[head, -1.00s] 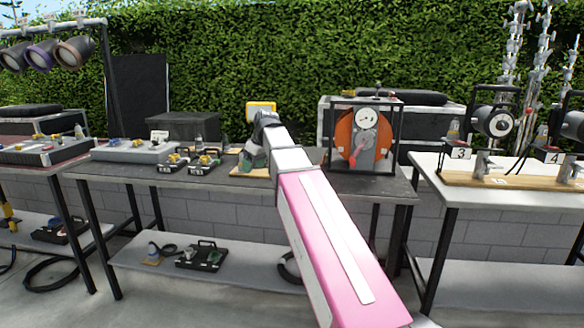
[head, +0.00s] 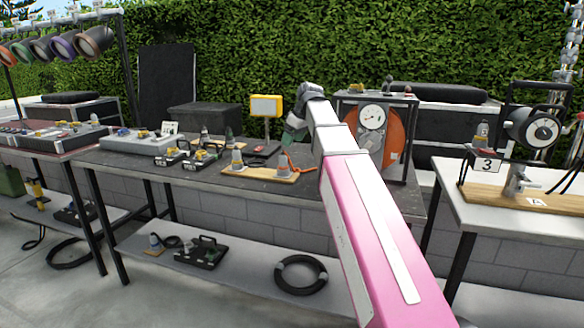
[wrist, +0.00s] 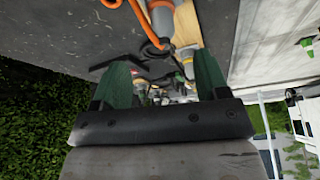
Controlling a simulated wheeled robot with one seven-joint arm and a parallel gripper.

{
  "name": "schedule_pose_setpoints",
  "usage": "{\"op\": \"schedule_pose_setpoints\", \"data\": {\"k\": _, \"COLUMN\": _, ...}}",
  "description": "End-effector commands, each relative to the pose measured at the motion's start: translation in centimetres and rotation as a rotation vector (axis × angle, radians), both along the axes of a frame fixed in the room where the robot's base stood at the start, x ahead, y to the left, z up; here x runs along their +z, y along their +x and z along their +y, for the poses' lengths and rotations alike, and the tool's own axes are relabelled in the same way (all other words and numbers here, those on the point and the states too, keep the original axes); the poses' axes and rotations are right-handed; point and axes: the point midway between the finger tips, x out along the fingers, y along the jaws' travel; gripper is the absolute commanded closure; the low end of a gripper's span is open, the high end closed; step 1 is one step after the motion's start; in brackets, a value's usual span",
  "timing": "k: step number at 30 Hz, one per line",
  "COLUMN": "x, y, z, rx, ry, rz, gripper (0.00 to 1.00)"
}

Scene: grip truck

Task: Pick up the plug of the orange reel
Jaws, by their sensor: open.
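The orange reel (head: 394,128) stands upright in a black frame on the dark table, partly behind my arm in the head view. An orange cable (head: 298,167) runs to a grey plug (head: 282,162) on a wooden board (head: 258,173). A second grey connector (head: 238,160) stands on the board's left part. My gripper (head: 291,133) is above the table behind the board, its tips partly hidden. In the wrist view its two green fingers are apart with nothing held between them (wrist: 163,75).
A yellow-framed panel (head: 266,106) stands behind the board. Small black boxes (head: 200,157) with connectors lie to the left. A white table (head: 500,215) with a lamp is at the right. A coiled black cable (head: 300,274) lies on the lower shelf.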

Motion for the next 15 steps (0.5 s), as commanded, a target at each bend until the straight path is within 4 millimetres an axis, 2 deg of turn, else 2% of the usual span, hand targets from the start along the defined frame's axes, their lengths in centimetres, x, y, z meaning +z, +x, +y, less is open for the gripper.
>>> {"op": "schedule_pose_setpoints", "data": {"k": 10, "x": -4.1, "y": 1.0, "z": 1.4, "rx": 0.0, "ry": 0.0, "rz": 0.001, "gripper": 0.32}}
{"op": "schedule_pose_setpoints", "data": {"k": 15, "x": -5.0, "y": 1.2, "z": 1.7, "rx": 0.0, "ry": -0.001, "rz": 0.001, "gripper": 0.32}}
